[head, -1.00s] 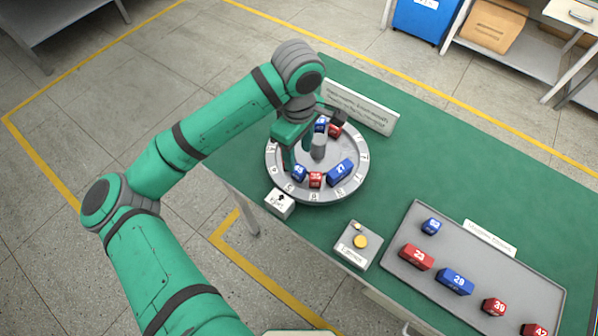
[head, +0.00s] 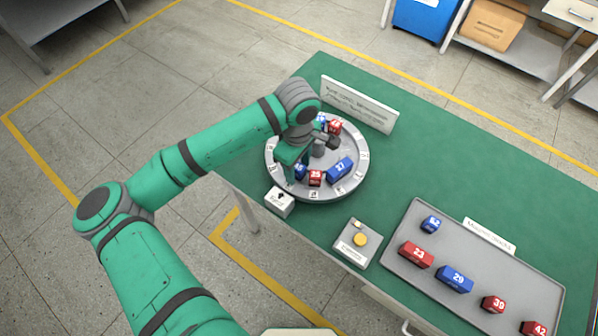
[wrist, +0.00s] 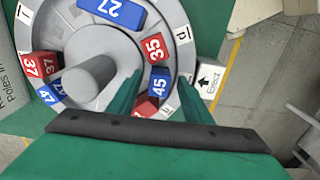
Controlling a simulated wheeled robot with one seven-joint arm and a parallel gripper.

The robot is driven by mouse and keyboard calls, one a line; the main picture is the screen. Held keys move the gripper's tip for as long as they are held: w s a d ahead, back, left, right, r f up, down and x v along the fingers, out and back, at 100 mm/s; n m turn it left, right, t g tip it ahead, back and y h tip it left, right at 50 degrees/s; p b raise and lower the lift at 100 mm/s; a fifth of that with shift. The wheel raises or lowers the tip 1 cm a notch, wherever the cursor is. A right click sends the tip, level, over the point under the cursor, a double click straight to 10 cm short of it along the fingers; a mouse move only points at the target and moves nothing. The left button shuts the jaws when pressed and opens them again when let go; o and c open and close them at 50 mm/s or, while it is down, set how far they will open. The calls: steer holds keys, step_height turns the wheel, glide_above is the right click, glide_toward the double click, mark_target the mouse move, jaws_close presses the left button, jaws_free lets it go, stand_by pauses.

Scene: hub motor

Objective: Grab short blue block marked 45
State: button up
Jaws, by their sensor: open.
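The short blue block marked 45 (wrist: 160,82) sits on the grey round hub (wrist: 120,52), just inside its lettered rim. In the head view the block (head: 301,170) is partly hidden by my gripper. My gripper (wrist: 160,80) is open above the hub. In the wrist view its two green fingers lie on either side of block 45, with nothing held. Whether the fingertips are level with the block or above it, I cannot tell.
A red block marked 35 (wrist: 154,47) sits close beside block 45, and a longer blue block marked 27 (head: 341,170) lies beyond it. The hub's central post (wrist: 90,82) stands left of my fingers. A white arrow box (head: 280,201) stands at the hub's edge.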

steer(key=shift+s, duration=0.1)
jaws_close()
